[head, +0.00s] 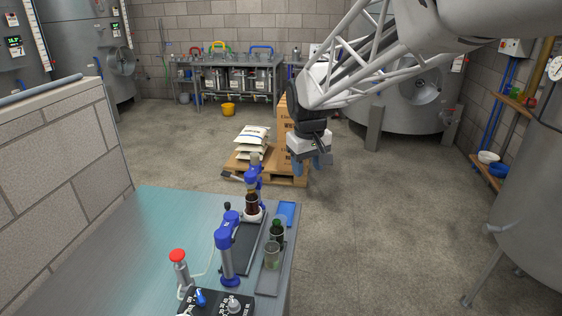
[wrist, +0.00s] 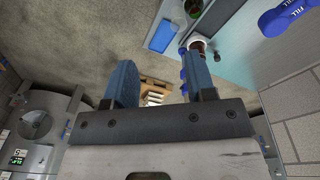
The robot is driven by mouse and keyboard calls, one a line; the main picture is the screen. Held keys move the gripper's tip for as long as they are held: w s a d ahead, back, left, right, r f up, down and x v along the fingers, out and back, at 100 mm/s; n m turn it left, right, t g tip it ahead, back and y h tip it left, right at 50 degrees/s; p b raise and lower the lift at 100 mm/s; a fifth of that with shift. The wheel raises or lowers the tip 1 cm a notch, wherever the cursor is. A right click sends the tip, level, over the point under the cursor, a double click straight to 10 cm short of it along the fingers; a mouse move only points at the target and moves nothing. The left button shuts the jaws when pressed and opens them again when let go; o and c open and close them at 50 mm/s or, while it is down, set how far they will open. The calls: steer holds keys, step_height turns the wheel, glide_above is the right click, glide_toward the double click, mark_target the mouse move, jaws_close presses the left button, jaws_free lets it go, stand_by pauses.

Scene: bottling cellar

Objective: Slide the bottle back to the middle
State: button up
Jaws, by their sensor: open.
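A brown bottle (head: 252,206) stands upright near the far end of the dark strip (head: 240,248) on the bench, close to a blue-headed device (head: 253,172). In the wrist view the brown bottle (wrist: 198,43) shows beyond the right finger, which partly covers its surroundings. A dark green bottle (head: 277,231) stands to its right on a grey tray. My gripper (head: 312,166) is open and empty, up and to the right of the brown bottle, past the bench edge. In the wrist view its two blue fingers (wrist: 158,62) are wide apart with floor between them.
A glass (head: 272,256) stands near the green bottle, and a blue pad (head: 286,213) lies at the bench's far right corner. A second blue-headed device (head: 227,241) and a red button (head: 179,258) stand nearer. The bench (head: 150,235) is largely clear on the left.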

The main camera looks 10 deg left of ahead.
steer(key=w+a+f+n, duration=0.1)
steer(key=w+a+f, duration=0.1)
steer(key=w+a, duration=0.35)
steer(key=w+a+f+n, duration=0.1)
steer(key=w+a+f, duration=0.15)
steer(key=a, duration=0.55)
steer(key=g, duration=0.1)
glide_above(227, 203)
steer(key=f, duration=1.4)
steer(key=shift+s+f, duration=0.2)
steer(key=shift+f, duration=0.2)
steer(key=shift+w+f, duration=0.1)
steer(key=shift+f, duration=0.1)
steer(key=shift+f, duration=3.8)
jaws_close()
